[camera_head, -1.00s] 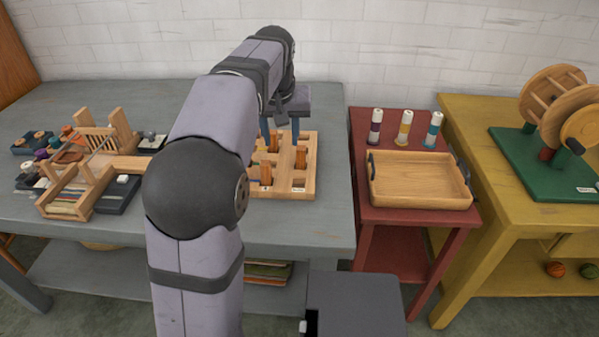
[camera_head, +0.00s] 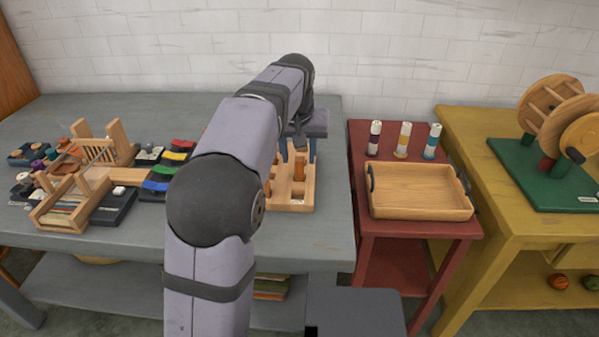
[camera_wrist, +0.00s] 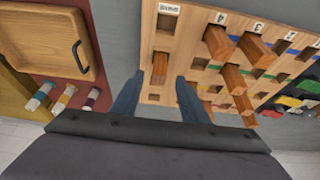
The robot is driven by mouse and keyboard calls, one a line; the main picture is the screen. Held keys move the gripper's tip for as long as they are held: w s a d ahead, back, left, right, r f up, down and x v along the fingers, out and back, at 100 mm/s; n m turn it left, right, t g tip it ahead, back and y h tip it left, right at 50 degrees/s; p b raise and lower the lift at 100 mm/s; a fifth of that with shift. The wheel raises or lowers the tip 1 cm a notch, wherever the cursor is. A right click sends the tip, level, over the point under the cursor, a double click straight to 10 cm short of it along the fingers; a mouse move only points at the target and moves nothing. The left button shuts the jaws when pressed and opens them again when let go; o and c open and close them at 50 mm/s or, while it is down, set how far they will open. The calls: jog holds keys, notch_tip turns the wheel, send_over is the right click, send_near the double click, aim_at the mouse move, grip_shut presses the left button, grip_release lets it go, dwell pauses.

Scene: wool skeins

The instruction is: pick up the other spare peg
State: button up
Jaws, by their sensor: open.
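The wooden peg board (camera_head: 307,192) stands at the right end of the grey table, partly hidden by my arm in the head view. A spare peg (camera_wrist: 160,66) stands in the middle hole of the labelled end column; the holes on either side of it look empty. The same peg shows in the head view (camera_head: 299,168). My gripper (camera_wrist: 158,88) points down over that column, open, one finger on each side of the peg. The fingers look apart from it, but their height above the board is hard to judge.
Several taller pegs (camera_wrist: 235,85) stand in the numbered columns beside the gripper. A wooden tray (camera_head: 420,190) and three thread spools (camera_head: 403,141) are on the red table, with a gap between tables. A small loom (camera_head: 85,185) is at the left.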

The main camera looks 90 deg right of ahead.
jog(key=shift+x, duration=1.8)
jog(key=shift+s+d, duration=0.1)
grip_shut()
notch_tip(320, 180, up, 10)
jog(key=p, duration=0.2)
jog(key=shift+p, duration=0.35)
jog(key=shift+r, duration=0.1)
jog(key=shift+r, duration=0.1)
notch_tip(320, 180, up, 5)
jog(key=p, duration=0.6)
send_over(299, 159)
